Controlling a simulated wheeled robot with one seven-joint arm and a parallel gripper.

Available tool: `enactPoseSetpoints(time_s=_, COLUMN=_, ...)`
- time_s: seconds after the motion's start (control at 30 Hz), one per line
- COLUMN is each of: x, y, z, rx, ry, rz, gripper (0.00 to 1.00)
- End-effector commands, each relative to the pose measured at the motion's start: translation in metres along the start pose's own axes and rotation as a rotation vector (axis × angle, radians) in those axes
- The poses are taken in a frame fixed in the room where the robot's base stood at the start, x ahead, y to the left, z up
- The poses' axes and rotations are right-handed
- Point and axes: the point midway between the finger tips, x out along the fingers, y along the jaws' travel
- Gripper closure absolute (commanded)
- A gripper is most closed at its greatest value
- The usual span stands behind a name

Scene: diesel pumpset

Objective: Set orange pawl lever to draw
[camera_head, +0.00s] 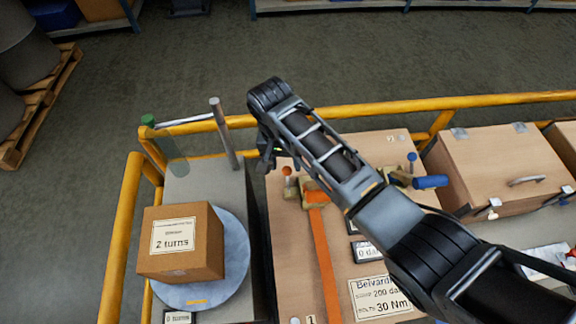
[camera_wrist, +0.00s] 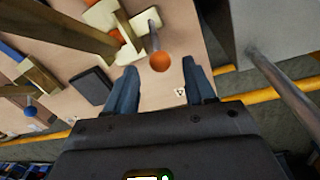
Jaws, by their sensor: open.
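The orange pawl lever is a thin metal rod with an orange ball knob (camera_head: 287,171), standing by the orange strap's ratchet on the wooden panel. In the wrist view its knob (camera_wrist: 160,61) appears between and just beyond my fingertips, with the rod running up to a pale block. My gripper (camera_wrist: 160,80) is open, and I see no contact with the knob. In the head view my gripper (camera_head: 268,148) is just up and left of the knob, with its fingers mostly hidden. The lever's position marks are not readable.
A blue-knobbed lever (camera_head: 412,157) and blue handle (camera_head: 430,182) are to the right. The orange strap (camera_head: 325,255) runs down the panel. At left are a grey post (camera_head: 222,130) and a "2 turns" box (camera_head: 180,240) on a round plate. A yellow rail (camera_head: 365,108) runs behind.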

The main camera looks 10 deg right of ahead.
Motion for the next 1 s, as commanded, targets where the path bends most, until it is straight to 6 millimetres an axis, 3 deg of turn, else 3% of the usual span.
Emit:
enactPoseSetpoints(time_s=0.3, x=0.041, y=0.000, z=0.000, rx=-0.001, ry=0.000, rz=0.001, gripper=0.46)
enactPoseSetpoints(time_s=0.67, x=0.047, y=0.000, z=0.000, rx=0.000, ry=0.001, rz=-0.001, gripper=0.46)
enactPoseSetpoints(time_s=1.0, x=0.047, y=0.000, z=0.000, rx=0.000, ry=0.001, rz=-0.001, gripper=0.78)
